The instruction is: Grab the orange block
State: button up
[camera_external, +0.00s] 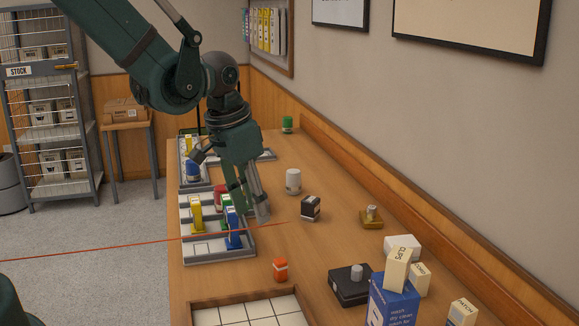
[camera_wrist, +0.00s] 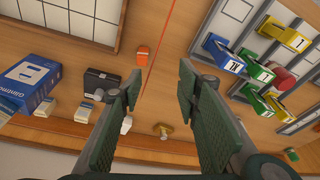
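The orange block (camera_external: 280,268) is small and stands alone on the wooden counter, just beyond the framed white tiled panel. In the wrist view the orange block (camera_wrist: 142,56) is above the middle, ahead of the gap between my fingers. My gripper (camera_external: 250,203) is over the counter near the grey tray with coloured boxes, farther back than the block and apart from it. In the wrist view my gripper (camera_wrist: 160,88) has its two green finger pads wide apart, with nothing held between them.
The grey tray (camera_external: 205,250) holds yellow, green and blue boxes. A black box (camera_external: 349,286), a blue carton (camera_external: 391,302) and small white boxes stand right of the block. A thin orange line (camera_external: 120,246) crosses the view. Counter around the block is clear.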

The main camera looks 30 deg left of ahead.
jog(key=m+g, duration=0.1)
send_over(279, 260)
jog(key=f, duration=0.7)
jog(key=shift+s+a+f+b, duration=0.2)
jog(key=shift+s+a+b, duration=0.05)
jog(key=shift+s+b, duration=0.1)
jog(key=shift+f, duration=0.1)
jog(key=shift+w+d+f, duration=0.1)
jog(key=shift+w+f, duration=0.05)
jog(key=shift+f, duration=1.05)
jog(key=shift+f, duration=0.15)
jog(key=shift+w+d+f+b, duration=0.2)
jog(key=shift+f+b, duration=0.25)
jog(key=shift+f, duration=0.75)
jog(key=shift+w+d+f+b, duration=0.15)
jog(key=shift+f+b, duration=0.3)
jog(key=shift+f, duration=0.75)
jog(key=shift+a, duration=0.1)
jog(key=c, duration=0.9)
